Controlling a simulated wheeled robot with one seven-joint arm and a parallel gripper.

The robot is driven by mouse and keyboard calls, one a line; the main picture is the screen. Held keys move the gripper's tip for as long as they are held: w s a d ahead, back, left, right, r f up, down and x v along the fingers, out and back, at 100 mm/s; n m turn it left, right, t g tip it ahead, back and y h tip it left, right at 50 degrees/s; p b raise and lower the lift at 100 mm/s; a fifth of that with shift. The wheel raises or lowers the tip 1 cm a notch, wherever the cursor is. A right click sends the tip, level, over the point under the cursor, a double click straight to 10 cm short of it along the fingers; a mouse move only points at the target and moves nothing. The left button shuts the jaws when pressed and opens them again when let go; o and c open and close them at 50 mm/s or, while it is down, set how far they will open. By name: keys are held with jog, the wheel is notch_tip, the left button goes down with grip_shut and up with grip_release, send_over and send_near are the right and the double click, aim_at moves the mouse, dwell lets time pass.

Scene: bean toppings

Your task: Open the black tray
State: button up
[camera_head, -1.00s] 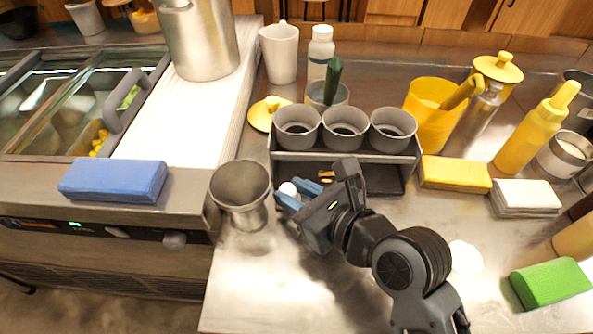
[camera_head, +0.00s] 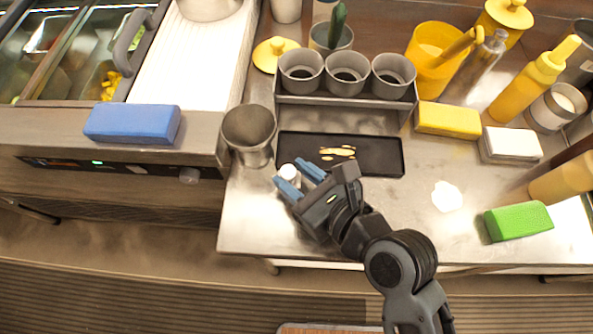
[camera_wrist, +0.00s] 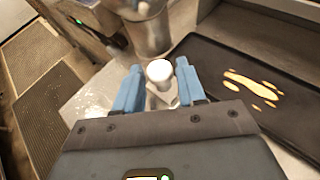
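In the wrist view, the black tray (camera_wrist: 225,60) is to the right of my fingers. A small white knob (camera_head: 290,172) is at the tray's front left corner. It also shows in the wrist view (camera_wrist: 159,71), between my blue fingertips. Whether the knob is fixed to the tray is hidden by my gripper.
A metal pitcher (camera_head: 248,130) stands close to the left of the tray. The grey rack (camera_head: 350,100) with three cups is behind it. Yellow (camera_head: 447,119), white (camera_head: 510,145) and green (camera_head: 518,222) blocks lie to the right. The counter's front edge is close.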

jog(key=v, duration=0.7)
jog(key=shift+s+d+r+b, duration=0.1)
jog(key=shift+s+d+b, duration=0.2)
jog(key=shift+b, duration=0.05)
dwell(0.4)
jog(key=shift+s+d, duration=0.2)
jog(key=shift+d, duration=0.1)
jog(key=s+d+n+h, duration=0.1)
jog(key=d+n, duration=0.1)
jog(key=s+d+f+n+t+h, duration=0.1)
jog(key=s+d+n, duration=0.1)
jog(key=s+d+f+n+t+h, duration=0.1)
jog(key=d+n+h, duration=0.1)
jog(key=d, duration=0.1)
jog(key=shift+s+f, duration=0.15)
jog(key=shift+s, duration=0.1)
jog(key=s+d+r+n+t+h, duration=0.1)
jog(key=s+d+r+n+h, duration=0.1)
jog(key=s+d+r+n, duration=0.2)
jog(key=s+d+r+n+t+h, duration=0.2)
jog(key=s+d+n, duration=0.4)
jog(key=n, duration=1.1)
jog(key=s+r+h, duration=0.1)
jog(key=s+r, duration=0.1)
jog(key=s, duration=0.1)
jog(key=shift+s, duration=0.4)
